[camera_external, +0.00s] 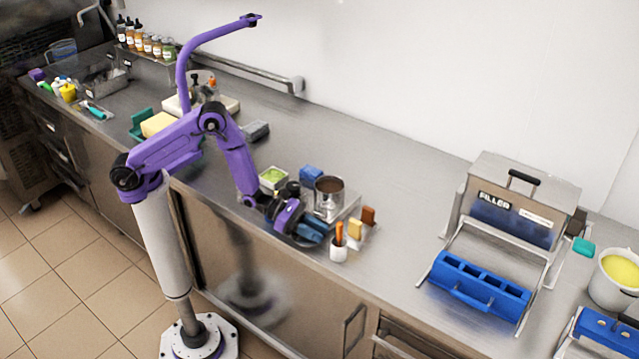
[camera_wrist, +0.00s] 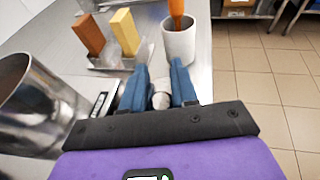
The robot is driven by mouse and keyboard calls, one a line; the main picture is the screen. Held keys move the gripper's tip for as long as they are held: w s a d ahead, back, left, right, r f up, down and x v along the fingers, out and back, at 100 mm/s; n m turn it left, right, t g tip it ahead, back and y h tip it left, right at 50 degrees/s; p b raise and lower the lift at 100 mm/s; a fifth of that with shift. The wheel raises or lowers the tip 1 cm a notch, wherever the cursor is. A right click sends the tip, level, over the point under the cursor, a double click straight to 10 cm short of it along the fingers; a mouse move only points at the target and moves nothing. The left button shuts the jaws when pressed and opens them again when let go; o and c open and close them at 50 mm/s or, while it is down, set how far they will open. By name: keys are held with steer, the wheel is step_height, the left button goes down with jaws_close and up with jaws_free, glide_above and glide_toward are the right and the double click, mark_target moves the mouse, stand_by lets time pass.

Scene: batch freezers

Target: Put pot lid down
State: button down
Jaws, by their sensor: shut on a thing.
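My gripper (camera_external: 312,231) is low over the front of the counter, beside the metal pot (camera_external: 329,200). Its two blue fingers also show in the wrist view (camera_wrist: 160,68), with a small pale, rounded piece (camera_wrist: 161,101) between them. This looks like part of the pot lid; most of it is hidden by my gripper. I cannot tell whether the lid touches the counter. The pot stands uncovered with dark contents and shows at the left of the wrist view (camera_wrist: 38,105).
A white cup (camera_external: 338,250) with an orange-handled tool stands just beyond my fingertips. Brown (camera_external: 368,215) and tan (camera_external: 355,229) blocks stand in a holder nearby. The counter's front edge is close. Clear counter (camera_external: 405,215) lies toward the blue mold (camera_external: 480,285).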

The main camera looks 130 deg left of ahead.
steer(key=shift+f, duration=0.45)
steer(key=shift+f, duration=0.2)
steer(key=c, duration=0.9)
jaws_free()
steer(key=shift+o, duration=0.2)
